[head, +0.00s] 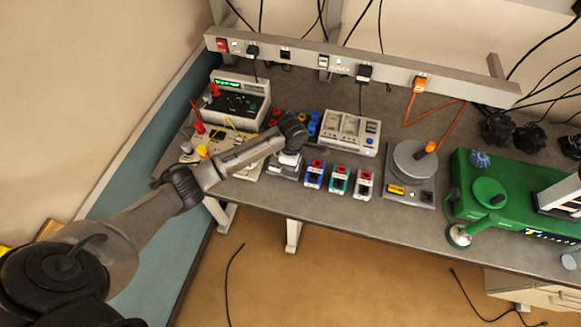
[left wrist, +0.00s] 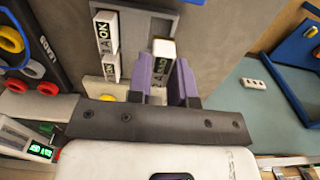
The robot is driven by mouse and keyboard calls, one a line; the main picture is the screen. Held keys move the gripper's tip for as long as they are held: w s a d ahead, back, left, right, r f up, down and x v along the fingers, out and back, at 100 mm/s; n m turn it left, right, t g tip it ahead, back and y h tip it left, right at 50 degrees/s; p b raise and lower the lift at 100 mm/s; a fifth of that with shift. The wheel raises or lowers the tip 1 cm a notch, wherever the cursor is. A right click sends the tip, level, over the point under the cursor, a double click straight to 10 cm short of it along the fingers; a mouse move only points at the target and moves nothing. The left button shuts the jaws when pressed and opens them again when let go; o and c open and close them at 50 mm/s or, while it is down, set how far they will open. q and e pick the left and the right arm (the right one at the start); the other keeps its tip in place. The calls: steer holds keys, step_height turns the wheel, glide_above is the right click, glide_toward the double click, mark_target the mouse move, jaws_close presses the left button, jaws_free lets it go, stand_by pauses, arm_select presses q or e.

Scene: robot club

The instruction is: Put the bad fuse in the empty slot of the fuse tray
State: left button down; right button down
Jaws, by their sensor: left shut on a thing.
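My left gripper (left wrist: 166,78) has purple fingers shut on a white fuse (left wrist: 163,49), whose side label seems to read BAD. In the left wrist view the fuse tray (left wrist: 141,28) is grey, with white fuses marked OK (left wrist: 105,35) standing along its left side. The held fuse is over or beside the tray's right part; I cannot tell whether it touches it. The fingers and gripper body hide the near part of the tray. In the head view my left gripper (head: 289,157) is over the grey tray (head: 281,171) near the bench's front edge. My right gripper is not in view.
Blue, green and white-red modules (head: 339,181) stand just right of the tray. A power supply (head: 347,132) is behind it and a meter (head: 241,97) is at the back left. A scale (head: 412,165) and green machine (head: 500,205) are farther right. The bench front strip is clear.

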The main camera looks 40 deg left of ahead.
mark_target(275, 168)
arm_select(q)
steer(key=shift+a+f, duration=0.2)
steer(key=shift+f, duration=1.9)
steer(key=shift+f, duration=0.1)
steer(key=c, duration=1)
jaws_free()
